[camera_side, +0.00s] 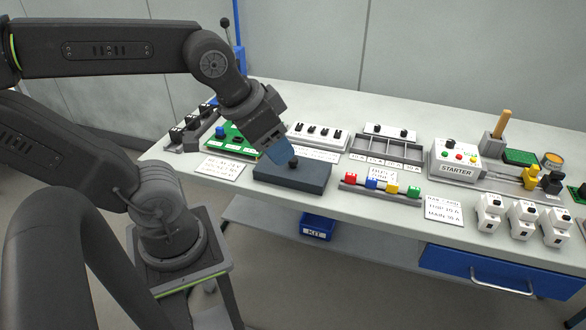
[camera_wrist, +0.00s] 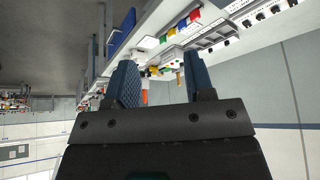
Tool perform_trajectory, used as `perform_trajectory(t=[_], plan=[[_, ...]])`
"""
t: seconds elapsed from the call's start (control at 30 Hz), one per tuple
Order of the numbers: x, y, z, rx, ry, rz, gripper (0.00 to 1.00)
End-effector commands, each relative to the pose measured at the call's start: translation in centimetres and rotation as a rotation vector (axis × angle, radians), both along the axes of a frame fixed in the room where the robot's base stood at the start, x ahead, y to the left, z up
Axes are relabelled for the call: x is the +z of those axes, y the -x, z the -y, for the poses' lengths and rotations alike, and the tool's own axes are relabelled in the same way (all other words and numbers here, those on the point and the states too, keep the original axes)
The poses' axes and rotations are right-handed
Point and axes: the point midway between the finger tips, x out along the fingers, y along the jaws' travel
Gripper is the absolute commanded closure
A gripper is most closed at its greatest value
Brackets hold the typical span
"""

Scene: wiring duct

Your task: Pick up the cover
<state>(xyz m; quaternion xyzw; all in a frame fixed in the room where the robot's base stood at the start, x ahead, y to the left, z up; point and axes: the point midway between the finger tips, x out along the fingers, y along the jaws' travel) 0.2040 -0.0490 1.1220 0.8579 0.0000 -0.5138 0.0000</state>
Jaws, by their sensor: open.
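The cover appears to be the dark blue-grey slab (camera_side: 305,178) with a small black knob (camera_side: 293,162) on top, lying flat near the front edge of the bench in the side view. My gripper (camera_side: 280,154) is tilted down just above and left of the knob, its blue fingers overlapping it in the picture. Whether they touch the knob cannot be told. In the wrist view my gripper (camera_wrist: 160,85) has its two blue fingers apart with nothing held between them. I cannot make out the cover in the wrist view.
A green board (camera_side: 236,138) stands left of the slab, with a label plate (camera_side: 220,168) in front. A rail with coloured blocks (camera_side: 380,187) is on the right. A white switch strip (camera_side: 317,136) is behind. The starter box (camera_side: 455,160) and white breakers (camera_side: 522,220) are farther right.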

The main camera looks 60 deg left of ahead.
Motion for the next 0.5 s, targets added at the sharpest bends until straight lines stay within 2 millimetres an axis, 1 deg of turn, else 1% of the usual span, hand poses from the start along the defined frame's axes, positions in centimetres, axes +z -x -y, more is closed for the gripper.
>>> perform_trajectory(t=[0.03,0.1,0.33,0.43,0.5], plan=[[0.0,0.0,0.0,0.0,0.0,0.0,0.46],[0.0,0.0,0.0,0.0,0.0,0.0,0.41],[0.0,-0.1,-0.1,0.008,0.002,-0.004,0.41],[0.0,-1.1,-0.7,0.065,0.016,-0.03,0.41],[0.0,-2.3,-1.7,0.146,0.037,-0.068,0.41]])
